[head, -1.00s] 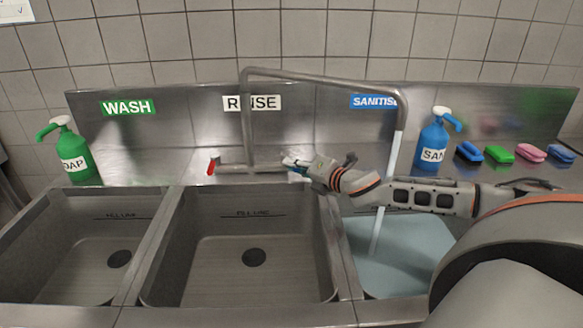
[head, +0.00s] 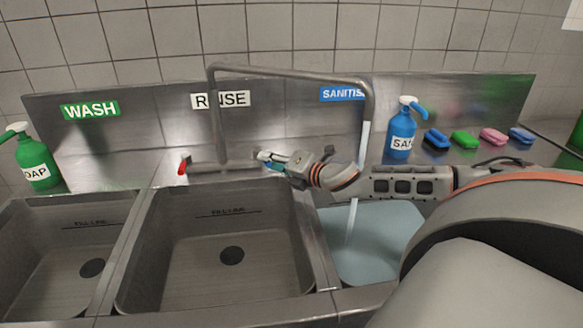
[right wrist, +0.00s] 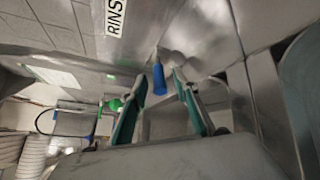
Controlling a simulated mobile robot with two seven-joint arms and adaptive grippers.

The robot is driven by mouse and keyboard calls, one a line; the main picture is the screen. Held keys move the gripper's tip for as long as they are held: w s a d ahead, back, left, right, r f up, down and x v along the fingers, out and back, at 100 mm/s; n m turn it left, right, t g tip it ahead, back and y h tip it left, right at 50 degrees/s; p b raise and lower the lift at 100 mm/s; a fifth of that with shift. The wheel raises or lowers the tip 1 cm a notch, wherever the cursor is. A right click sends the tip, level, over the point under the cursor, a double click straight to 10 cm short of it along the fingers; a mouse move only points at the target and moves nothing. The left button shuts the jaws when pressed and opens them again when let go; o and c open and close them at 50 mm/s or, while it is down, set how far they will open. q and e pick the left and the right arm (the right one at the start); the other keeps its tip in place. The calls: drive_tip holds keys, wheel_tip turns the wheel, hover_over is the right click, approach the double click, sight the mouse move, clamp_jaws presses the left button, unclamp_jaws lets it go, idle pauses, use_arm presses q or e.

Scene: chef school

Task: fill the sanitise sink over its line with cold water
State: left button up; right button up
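The sanitise sink (head: 390,262), under the blue SANITISE sign (head: 342,93), holds pale blue water. Its fill line is hidden, with my right arm across its back. The tap's spout (head: 300,73) reaches over this sink, and a water stream (head: 351,222) runs from it into the sink. The tap has a red handle (head: 182,167) at its left end. The blue handle (right wrist: 159,78) at its other end shows in the right wrist view, between the spread fingers of my right gripper (right wrist: 160,80). The right gripper (head: 270,160) is open at the handle; contact is unclear. My left gripper is not in view.
The rinse sink (head: 225,290) and wash sink (head: 60,285) look empty. A green soap bottle (head: 38,165) stands at the left. A blue sanitiser bottle (head: 400,140) and several coloured sponges (head: 464,140) stand behind my right arm.

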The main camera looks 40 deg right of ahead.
drive_tip(key=shift+v, duration=4.9)
drive_tip(key=shift+r, duration=0.1)
